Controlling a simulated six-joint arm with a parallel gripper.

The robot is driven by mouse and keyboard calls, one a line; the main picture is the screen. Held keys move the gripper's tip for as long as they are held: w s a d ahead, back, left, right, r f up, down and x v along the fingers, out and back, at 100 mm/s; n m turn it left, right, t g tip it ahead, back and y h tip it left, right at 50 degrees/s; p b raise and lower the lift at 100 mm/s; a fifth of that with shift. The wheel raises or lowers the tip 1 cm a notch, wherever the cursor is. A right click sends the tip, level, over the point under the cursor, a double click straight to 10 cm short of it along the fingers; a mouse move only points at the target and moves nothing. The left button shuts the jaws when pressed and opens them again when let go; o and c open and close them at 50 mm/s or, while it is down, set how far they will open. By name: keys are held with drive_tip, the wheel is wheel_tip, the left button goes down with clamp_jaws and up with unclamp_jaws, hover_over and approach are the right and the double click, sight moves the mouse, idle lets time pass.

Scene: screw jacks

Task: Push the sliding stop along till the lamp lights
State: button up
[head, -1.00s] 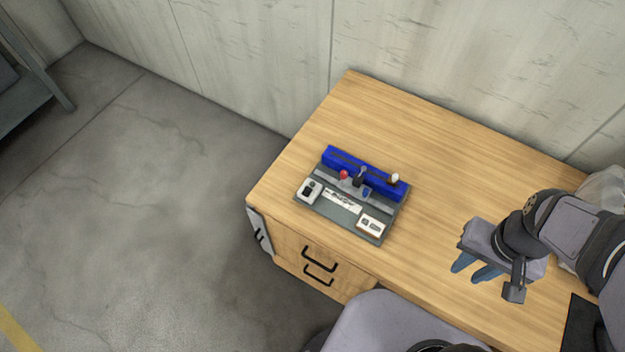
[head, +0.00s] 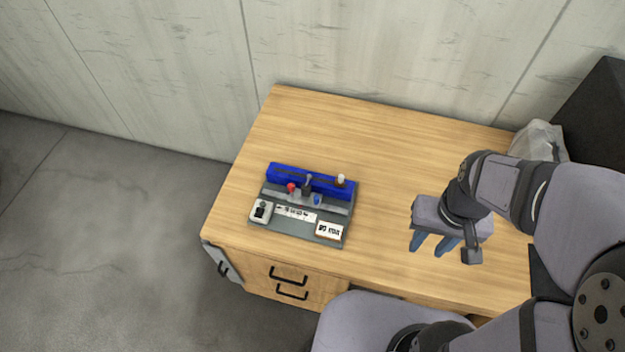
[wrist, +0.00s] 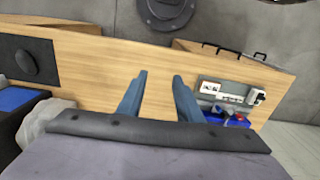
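The device (head: 300,205) with a grey base and a blue back rail (head: 285,173) sits on the left part of the wooden table. A dark upright piece (head: 307,184), perhaps the sliding stop, stands near the middle of its track, between a red knob (head: 291,187) and a blue knob (head: 318,199). A small whitish bulb (head: 341,179), perhaps the lamp, is at the rail's right end and looks unlit. My gripper (head: 433,244) is open and empty, above the table to the right of the device. The wrist view shows its fingers apart (wrist: 158,96) and the device on the right (wrist: 232,92).
The wooden table (head: 385,150) is clear between the device and my gripper. A pale, crumpled bag-like object (head: 540,145) and a large dark box (head: 595,115) are at the right. A wall stands behind the table. Drawers with black handles (head: 288,275) are below its front edge.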

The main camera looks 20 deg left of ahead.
drive_tip(key=w+a+f+n+b, duration=0.2)
drive_tip(key=w+a+n+b, duration=0.2)
drive_tip(key=w, duration=0.6)
drive_tip(key=n+b, duration=0.7)
drive_tip(key=n, duration=0.3)
hover_over(341, 176)
wheel_tip(341, 176, down, 9)
drive_tip(key=shift+f, duration=0.1)
drive_tip(key=shift+f+p, duration=0.95)
drive_tip(key=shift+f, duration=2.65)
clamp_jaws()
